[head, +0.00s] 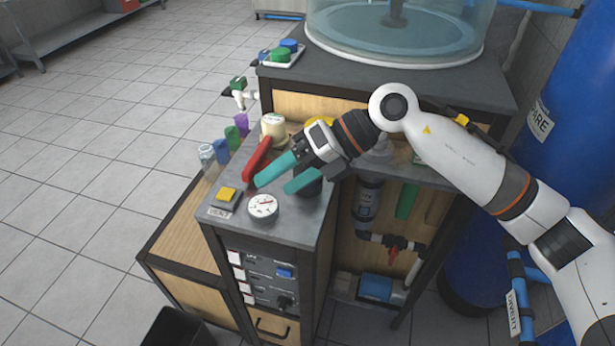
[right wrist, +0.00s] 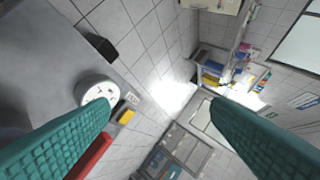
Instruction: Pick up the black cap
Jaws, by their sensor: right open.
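My right gripper (head: 272,186) is open, with its two teal fingers apart above the grey top of the cabinet and nothing between them. It also shows open in the right wrist view (right wrist: 160,108). A dark round thing (head: 310,187) that looks like the black cap stands on the top, just right of the lower finger, which partly hides it. A dark blurred shape (right wrist: 12,118) at the left edge of the right wrist view may be the same thing; I cannot tell. My left gripper is not in view.
A red bar-shaped thing (head: 258,157) lies close to the fingers. A white dial gauge (head: 263,206) and a yellow button box (head: 226,196) are at the front. Coloured-capped bottles (head: 221,151) line the left edge. A large clear tank (head: 395,30) stands behind.

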